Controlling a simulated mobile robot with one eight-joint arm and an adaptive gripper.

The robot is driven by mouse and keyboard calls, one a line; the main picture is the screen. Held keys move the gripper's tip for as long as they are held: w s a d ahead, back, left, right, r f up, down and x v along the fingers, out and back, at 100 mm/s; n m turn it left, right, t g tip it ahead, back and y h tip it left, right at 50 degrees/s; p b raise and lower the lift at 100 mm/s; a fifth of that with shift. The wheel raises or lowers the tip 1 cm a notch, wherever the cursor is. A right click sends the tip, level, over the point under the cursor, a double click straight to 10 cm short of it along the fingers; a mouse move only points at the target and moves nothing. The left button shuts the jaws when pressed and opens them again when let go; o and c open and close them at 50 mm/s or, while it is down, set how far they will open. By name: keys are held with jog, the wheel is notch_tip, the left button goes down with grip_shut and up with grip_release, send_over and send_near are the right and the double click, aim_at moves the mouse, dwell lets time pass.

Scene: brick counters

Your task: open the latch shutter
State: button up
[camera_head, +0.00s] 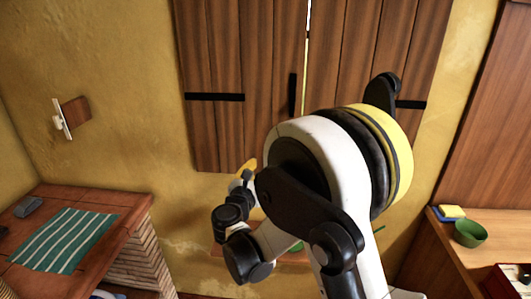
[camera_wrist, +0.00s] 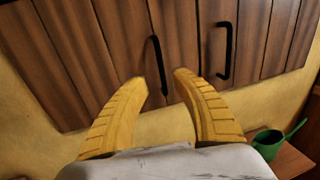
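The wooden shutter has a left panel (camera_head: 240,60) and a right panel (camera_head: 375,50) on the yellow wall, with a thin bright gap between them at the top. A black upright handle (camera_head: 292,95) is on the left panel; in the wrist view this left handle (camera_wrist: 157,62) and a right handle (camera_wrist: 227,50) both show. My gripper (camera_wrist: 161,82) is open, its yellow fingers spread. The left handle's lower end appears between the fingertips; I cannot tell whether they reach around it. In the head view a yellow finger (camera_head: 247,167) shows below the left panel, and my arm hides much of the right panel.
A brick counter (camera_head: 110,203) with a striped cloth (camera_head: 66,240) stands at the left. A wooden counter (camera_head: 440,238) with a green bowl (camera_head: 470,233) stands at the right. A green watering can (camera_wrist: 268,141) is at the lower right in the wrist view.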

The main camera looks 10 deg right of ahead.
jog(key=b+x, duration=0.1)
jog(key=x, duration=0.8)
jog(key=shift+f+b, duration=0.1)
jog(key=shift+b, duration=0.2)
grip_shut()
